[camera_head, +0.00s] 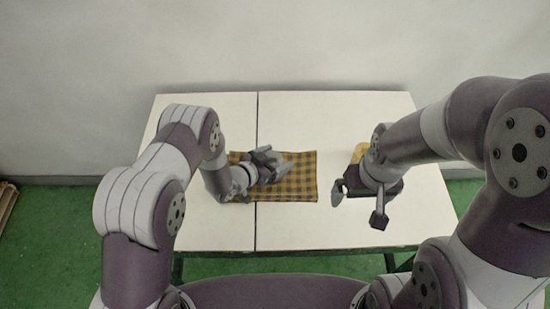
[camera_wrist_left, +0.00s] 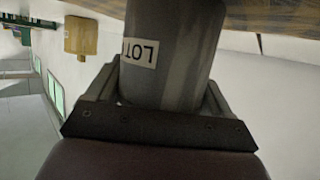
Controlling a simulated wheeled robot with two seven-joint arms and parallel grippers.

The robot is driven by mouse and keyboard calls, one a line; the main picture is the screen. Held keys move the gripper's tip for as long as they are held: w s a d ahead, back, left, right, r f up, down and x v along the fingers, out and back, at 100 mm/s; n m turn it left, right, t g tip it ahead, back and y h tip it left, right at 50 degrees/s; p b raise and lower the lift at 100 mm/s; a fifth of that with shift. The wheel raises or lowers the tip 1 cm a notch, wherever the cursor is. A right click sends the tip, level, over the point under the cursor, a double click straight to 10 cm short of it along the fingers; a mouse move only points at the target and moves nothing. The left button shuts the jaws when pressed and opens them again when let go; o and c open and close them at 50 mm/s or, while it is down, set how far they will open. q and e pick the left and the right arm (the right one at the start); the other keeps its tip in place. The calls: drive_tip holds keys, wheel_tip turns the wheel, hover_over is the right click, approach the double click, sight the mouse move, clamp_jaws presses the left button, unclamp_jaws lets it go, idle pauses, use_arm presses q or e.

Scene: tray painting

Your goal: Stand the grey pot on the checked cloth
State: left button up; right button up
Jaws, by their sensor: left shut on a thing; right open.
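The checked cloth (camera_head: 300,185), yellow-brown and dark, lies flat on the white table; its brownish surface also shows at the top of the left wrist view (camera_wrist_left: 265,17). My left gripper (camera_head: 272,163) is over the cloth, shut on the grey pot (camera_wrist_left: 172,55). The pot has a pale label with dark letters, upside down in the left wrist view. Its far end runs up to the cloth's surface at the picture edge; I cannot tell whether it touches. In the head view my gripper mostly hides the pot. My right gripper (camera_head: 358,206) is open and empty, right of the cloth.
A yellow-tan block (camera_head: 359,151) stands on the table behind my right gripper, partly hidden; a tan block also shows in the left wrist view (camera_wrist_left: 81,36). The white table (camera_head: 300,225) is clear in front of the cloth. A wall stands behind it.

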use_arm(q)
drive_tip(key=o, duration=1.2)
drive_tip(key=shift+r, duration=0.1)
drive_tip(key=shift+r, duration=0.1)
drive_tip(key=r+v, duration=0.1)
drive_tip(key=v, duration=1.1)
drive_tip(key=a+r+n+g+y, duration=0.35)
drive_tip(key=a+r+y, duration=0.25)
drive_tip(key=a+y, duration=0.3)
drive_tip(key=s+r+n+g, duration=0.1)
drive_tip(key=s+r, duration=0.1)
drive_tip(key=s, duration=0.2)
drive_tip(key=s+a+r+n+g, duration=0.1)
drive_tip(key=s+r+n+g, duration=0.1)
drive_tip(key=s, duration=0.3)
drive_tip(key=s+a+r+n+g, duration=0.1)
drive_tip(key=s+r+n, duration=0.1)
drive_tip(key=s, duration=0.3)
drive_tip(key=shift+s+a+r+g+y+p, duration=0.15)
drive_tip(key=shift+a+r+g+y+p, duration=0.15)
drive_tip(key=shift+r, duration=0.25)
